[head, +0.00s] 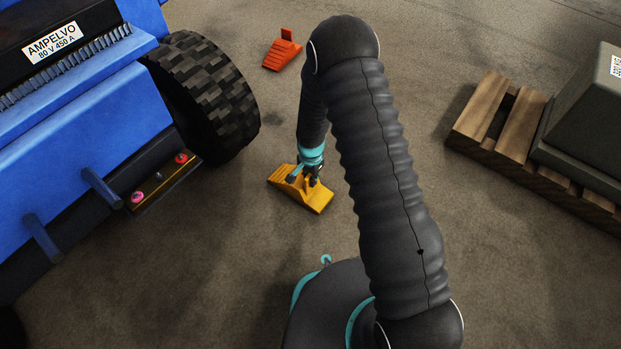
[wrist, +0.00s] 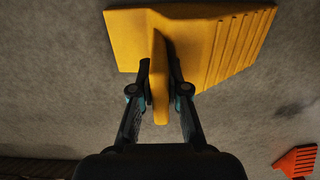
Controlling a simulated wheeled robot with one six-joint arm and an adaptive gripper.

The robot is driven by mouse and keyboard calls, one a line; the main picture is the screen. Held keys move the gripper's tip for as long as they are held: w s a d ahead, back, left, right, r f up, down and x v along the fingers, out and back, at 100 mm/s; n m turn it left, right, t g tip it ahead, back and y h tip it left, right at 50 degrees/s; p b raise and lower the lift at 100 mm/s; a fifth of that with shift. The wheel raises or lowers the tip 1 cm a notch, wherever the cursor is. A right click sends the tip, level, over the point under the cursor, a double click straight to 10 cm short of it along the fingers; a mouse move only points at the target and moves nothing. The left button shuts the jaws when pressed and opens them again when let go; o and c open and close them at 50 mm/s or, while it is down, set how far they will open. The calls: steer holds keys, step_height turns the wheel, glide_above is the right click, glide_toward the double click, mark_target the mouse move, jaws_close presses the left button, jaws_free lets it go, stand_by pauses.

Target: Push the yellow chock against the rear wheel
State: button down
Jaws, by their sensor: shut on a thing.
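The yellow chock (head: 315,199) is on the floor to the right of the blue machine, apart from the wheel. My gripper (head: 311,180) is over the chock in the head view. In the wrist view my gripper (wrist: 160,88) is shut on the upright fin of the yellow chock (wrist: 195,45), one finger on each side. The chock's ribbed slope lies to the right in that view. The black treaded wheel (head: 206,92) of the blue machine (head: 75,125) stands up and left of the chock, with bare floor between them.
An orange chock (head: 282,50) lies on the floor beyond the wheel and also shows in the wrist view (wrist: 298,160). A wooden pallet (head: 497,108) with a dark block (head: 590,125) stands at the right.

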steer(key=c, duration=1.1)
jaws_free()
